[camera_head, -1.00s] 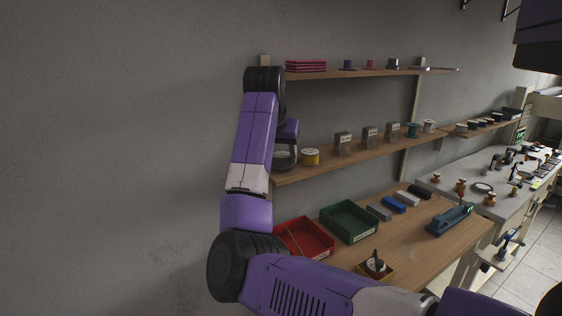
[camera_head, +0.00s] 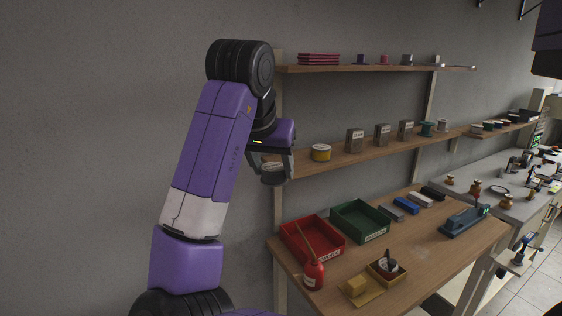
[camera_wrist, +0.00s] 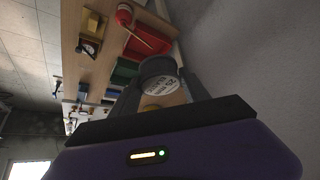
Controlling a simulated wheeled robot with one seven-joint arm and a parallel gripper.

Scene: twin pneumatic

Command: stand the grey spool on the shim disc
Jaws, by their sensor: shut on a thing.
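My gripper (camera_head: 268,158) is raised at the left end of the middle shelf, shut on the grey spool (camera_head: 273,173). The spool also shows in the wrist view (camera_wrist: 157,68), between the two fingers, with a white printed label on its end face. It is held clear of the bench; whether it touches the shelf edge I cannot tell. I cannot pick out the shim disc with certainty in either view.
Below, the wooden bench holds a red bin (camera_head: 312,240), a green bin (camera_head: 360,222) and a red bottle (camera_head: 314,274). The upper shelf (camera_head: 330,69) is overhead.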

